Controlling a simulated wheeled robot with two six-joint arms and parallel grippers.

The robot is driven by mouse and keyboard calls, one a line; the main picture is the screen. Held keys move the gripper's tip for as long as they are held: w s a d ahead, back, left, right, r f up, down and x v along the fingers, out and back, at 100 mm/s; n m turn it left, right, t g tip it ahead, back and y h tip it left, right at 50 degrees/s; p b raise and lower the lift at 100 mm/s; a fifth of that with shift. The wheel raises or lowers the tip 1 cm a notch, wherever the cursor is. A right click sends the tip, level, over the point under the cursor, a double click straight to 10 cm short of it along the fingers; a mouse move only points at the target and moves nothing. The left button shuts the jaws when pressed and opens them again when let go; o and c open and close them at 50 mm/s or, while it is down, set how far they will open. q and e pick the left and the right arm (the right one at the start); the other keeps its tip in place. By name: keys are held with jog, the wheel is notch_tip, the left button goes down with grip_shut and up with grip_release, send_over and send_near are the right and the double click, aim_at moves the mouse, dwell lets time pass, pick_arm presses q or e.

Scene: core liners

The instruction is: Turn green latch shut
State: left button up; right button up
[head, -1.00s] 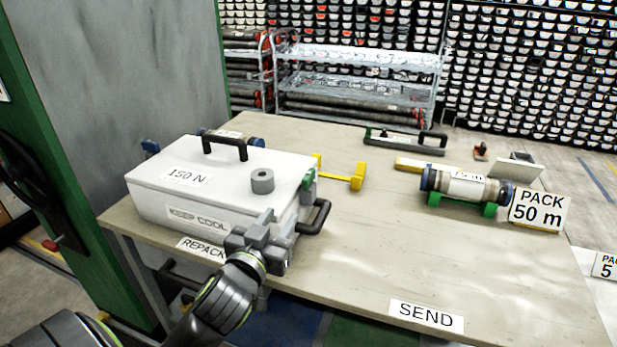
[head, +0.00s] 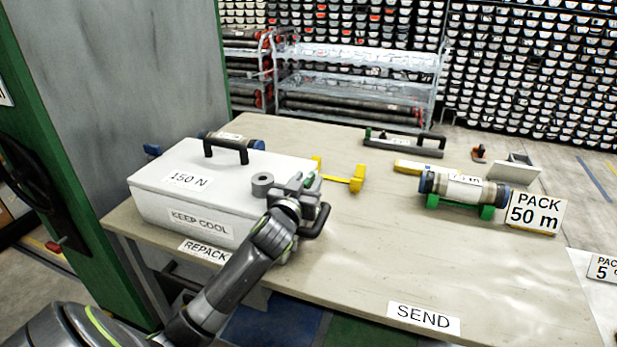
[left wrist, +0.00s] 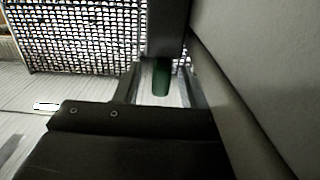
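The white cool box (head: 150,205) stands on the table's left part with its lid down. The green latch is on the box's right end. In the head view my left gripper (head: 303,182) is at that end and hides most of the latch, with only a bit of green showing. In the left wrist view the green latch (left wrist: 161,78) hangs downward between the two fingers of my left gripper (left wrist: 160,92). The fingers look apart, with gaps beside the latch. My right gripper is not in view.
A yellow tool (head: 352,180) lies right of the box. A core liner (head: 465,188) rests on green supports. The table's middle is clear.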

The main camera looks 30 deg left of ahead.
pick_arm(q)
jog(key=shift+w+a, duration=0.15)
jog(key=shift+w, duration=0.45)
jog(key=shift+c, duration=0.3)
grip_shut()
